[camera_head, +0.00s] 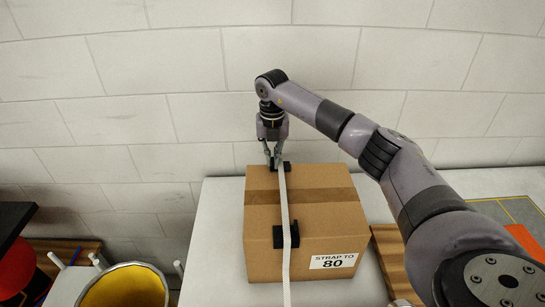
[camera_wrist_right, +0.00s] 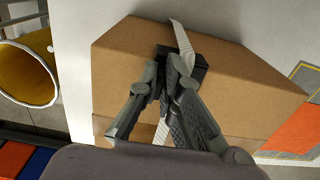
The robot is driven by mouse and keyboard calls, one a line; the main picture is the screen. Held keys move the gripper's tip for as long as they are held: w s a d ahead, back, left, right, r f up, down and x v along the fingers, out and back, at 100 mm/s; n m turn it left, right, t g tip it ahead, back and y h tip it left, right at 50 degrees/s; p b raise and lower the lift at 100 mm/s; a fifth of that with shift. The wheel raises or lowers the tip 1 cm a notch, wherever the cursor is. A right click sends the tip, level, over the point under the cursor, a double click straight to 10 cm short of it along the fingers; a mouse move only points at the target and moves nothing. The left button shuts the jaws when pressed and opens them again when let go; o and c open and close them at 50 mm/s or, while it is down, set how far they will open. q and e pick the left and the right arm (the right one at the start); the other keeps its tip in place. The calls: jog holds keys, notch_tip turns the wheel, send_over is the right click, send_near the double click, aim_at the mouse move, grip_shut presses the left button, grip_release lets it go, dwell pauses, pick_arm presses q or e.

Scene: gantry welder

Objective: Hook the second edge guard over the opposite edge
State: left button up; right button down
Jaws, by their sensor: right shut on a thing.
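A brown cardboard box (camera_head: 315,212) sits on the table with a white strap (camera_head: 284,207) running over its top from back to front. One black edge guard (camera_head: 278,237) sits over the near top edge, with the strap across it. My right gripper (camera_head: 273,163) is at the far top edge, shut on the second black edge guard (camera_head: 287,167), beside the strap. In the right wrist view, my right gripper's fingertips (camera_wrist_right: 177,68) meet at this black guard (camera_wrist_right: 199,73). The fingers partly hide it, so its exact seating on the edge cannot be told. My left gripper is not in view.
The box label (camera_head: 333,261) reads "STRAP TO 80". A wooden board (camera_head: 388,250) lies right of the box. The pale table (camera_head: 216,235) is bare left of the box, and a block wall (camera_head: 120,120) stands behind.

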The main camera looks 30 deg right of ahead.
jog(key=c, duration=1.7)
grip_release()
notch_tip(320, 180, up, 12)
